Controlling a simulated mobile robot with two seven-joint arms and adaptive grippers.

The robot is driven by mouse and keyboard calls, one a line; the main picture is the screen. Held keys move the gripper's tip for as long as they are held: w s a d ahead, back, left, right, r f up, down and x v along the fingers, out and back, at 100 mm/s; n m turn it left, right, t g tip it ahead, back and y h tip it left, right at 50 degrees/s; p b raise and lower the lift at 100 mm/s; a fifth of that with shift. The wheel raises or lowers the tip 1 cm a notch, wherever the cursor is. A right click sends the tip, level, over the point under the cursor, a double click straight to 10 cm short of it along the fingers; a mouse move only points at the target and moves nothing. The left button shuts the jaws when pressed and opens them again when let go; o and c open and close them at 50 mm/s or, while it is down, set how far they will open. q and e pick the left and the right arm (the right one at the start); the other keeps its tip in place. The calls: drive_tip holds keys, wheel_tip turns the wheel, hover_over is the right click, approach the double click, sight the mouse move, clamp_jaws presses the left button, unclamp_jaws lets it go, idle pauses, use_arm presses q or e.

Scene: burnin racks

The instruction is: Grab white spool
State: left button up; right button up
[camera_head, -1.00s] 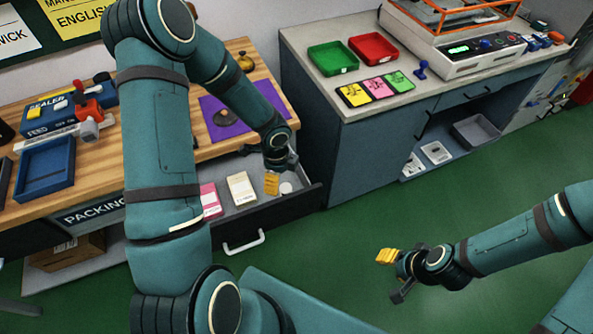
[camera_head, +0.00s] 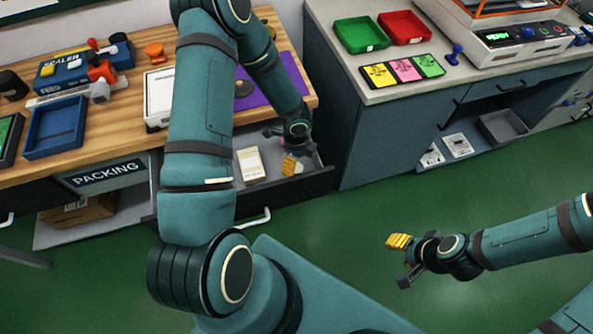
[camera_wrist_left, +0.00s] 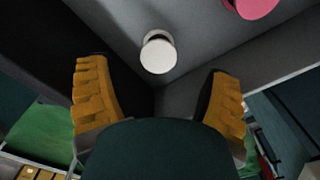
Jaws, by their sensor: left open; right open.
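The white spool (camera_wrist_left: 158,53) stands in the open grey drawer near its corner, in the left wrist view. My left gripper (camera_wrist_left: 158,100) is open, with one yellow-padded finger on each side of the picture and the spool beyond and between them, apart from both pads. In the head view my left gripper (camera_head: 288,150) is low over the right end of the drawer (camera_head: 270,192); the spool is mostly hidden there. A pink round object (camera_wrist_left: 250,5) is beside the spool, cut off at the top edge. My right gripper (camera_head: 403,261) is open and empty above the green floor.
A cream box (camera_head: 250,165) lies in the drawer left of my left gripper. The wooden bench (camera_head: 60,148) is above the drawer, with a blue tray (camera_head: 55,128) on it. A grey cabinet (camera_head: 380,140) stands close on the right. The floor in front is clear.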

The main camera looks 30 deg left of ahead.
sight(297, 167)
use_arm(q)
wheel_tip(297, 167, down, 5)
drive_tip(key=shift+d+r+b, duration=0.1)
drive_tip(key=shift+b, duration=0.65)
drive_tip(key=c, duration=1.2)
